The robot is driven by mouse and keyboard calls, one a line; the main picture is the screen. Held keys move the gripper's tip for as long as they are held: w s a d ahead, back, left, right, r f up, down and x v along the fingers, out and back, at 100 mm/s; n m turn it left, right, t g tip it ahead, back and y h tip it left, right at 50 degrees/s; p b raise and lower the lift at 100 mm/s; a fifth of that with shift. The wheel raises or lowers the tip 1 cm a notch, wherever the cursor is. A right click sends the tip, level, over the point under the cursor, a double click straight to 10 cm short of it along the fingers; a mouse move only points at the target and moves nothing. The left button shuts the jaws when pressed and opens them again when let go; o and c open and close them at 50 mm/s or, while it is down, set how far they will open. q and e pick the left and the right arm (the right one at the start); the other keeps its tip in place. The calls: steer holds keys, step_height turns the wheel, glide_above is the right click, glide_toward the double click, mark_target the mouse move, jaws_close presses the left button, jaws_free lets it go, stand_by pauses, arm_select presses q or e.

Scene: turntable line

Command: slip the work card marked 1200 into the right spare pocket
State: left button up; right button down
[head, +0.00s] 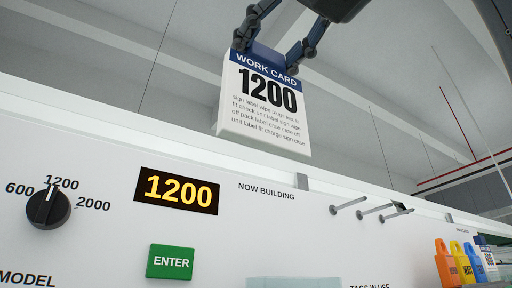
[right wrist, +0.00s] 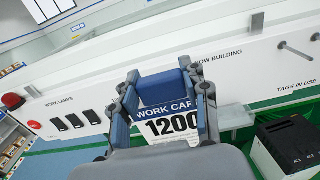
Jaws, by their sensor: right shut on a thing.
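The work card (head: 265,105) is white with a blue header and a large 1200. It hangs slightly tilted in the air in front of the panel's upper edge in the head view. My right gripper (head: 268,52) is shut on its top edge. The right wrist view also shows the card (right wrist: 168,125) between the fingers of the gripper (right wrist: 168,85). A pale translucent holder (head: 295,283) shows below NOW BUILDING, cut off by the frame. I cannot make out the right spare pocket for certain. My left gripper is not in view.
The white panel (head: 110,150) carries a dial (head: 48,208), a lit 1200 display (head: 178,191), a green ENTER button (head: 170,262) and pegs (head: 372,209). Coloured tags (head: 459,262) and another card (head: 487,255) are at far right.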

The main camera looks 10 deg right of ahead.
steer(key=shift+v, duration=2.3)
steer(key=shift+w, duration=0.1)
